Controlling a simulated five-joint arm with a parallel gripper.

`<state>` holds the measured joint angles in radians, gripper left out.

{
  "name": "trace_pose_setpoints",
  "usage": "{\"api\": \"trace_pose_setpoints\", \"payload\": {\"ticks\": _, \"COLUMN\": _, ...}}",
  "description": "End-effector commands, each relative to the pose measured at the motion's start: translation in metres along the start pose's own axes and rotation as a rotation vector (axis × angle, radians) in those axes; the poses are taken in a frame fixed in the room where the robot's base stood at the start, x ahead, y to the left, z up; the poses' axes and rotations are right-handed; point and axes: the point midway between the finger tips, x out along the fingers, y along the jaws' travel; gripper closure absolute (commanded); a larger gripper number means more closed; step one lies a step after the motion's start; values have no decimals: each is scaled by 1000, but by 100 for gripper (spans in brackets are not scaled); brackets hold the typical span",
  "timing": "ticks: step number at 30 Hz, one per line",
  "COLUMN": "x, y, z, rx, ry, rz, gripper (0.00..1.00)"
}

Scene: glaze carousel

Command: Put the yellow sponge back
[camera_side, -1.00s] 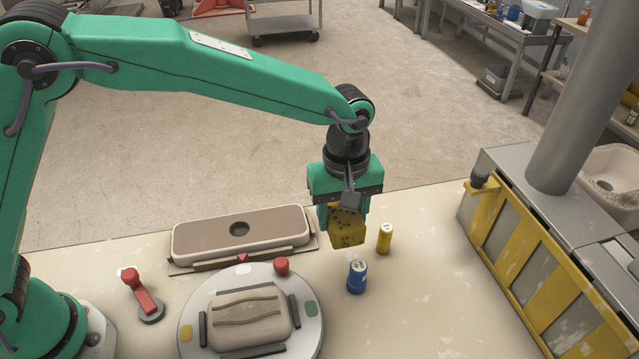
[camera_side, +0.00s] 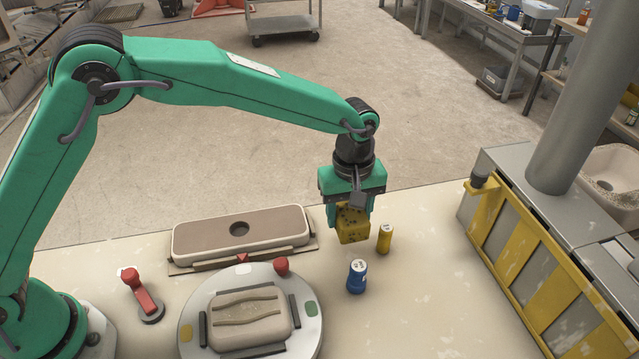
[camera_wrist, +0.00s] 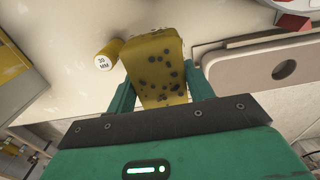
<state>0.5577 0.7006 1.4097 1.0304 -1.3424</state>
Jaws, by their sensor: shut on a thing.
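The yellow sponge (camera_side: 353,225), a block with dark pores, is held between the fingers of my gripper (camera_side: 349,212). In the wrist view the sponge (camera_wrist: 157,75) fills the space between the two green fingers of my gripper (camera_wrist: 155,90). In the side view it hangs close to the table, just left of a small yellow cylinder (camera_side: 384,238). I cannot tell whether its underside touches the table. The wrist view shows the cylinder (camera_wrist: 102,62) marked "30 MM", beside the sponge.
A blue cylinder (camera_side: 357,277) stands in front of the sponge. The round carousel (camera_side: 306,336) with a beige block (camera_side: 250,318), a long tray (camera_side: 190,243) with a hole, and a red lever (camera_side: 140,291) lie left. A yellow-framed cabinet (camera_side: 540,275) stands right.

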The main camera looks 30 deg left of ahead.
Motion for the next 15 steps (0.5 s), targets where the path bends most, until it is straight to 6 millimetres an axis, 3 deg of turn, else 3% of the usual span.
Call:
{"api": "trace_pose_setpoints", "payload": {"ticks": 6, "x": 20, "y": 8, "z": -33, "rx": -3, "ry": 0, "rz": -1, "gripper": 69}}
{"api": "trace_pose_setpoints", "payload": {"ticks": 15, "x": 28, "y": 11, "z": -46, "rx": -1, "ry": 0, "rz": 0, "gripper": 69}}
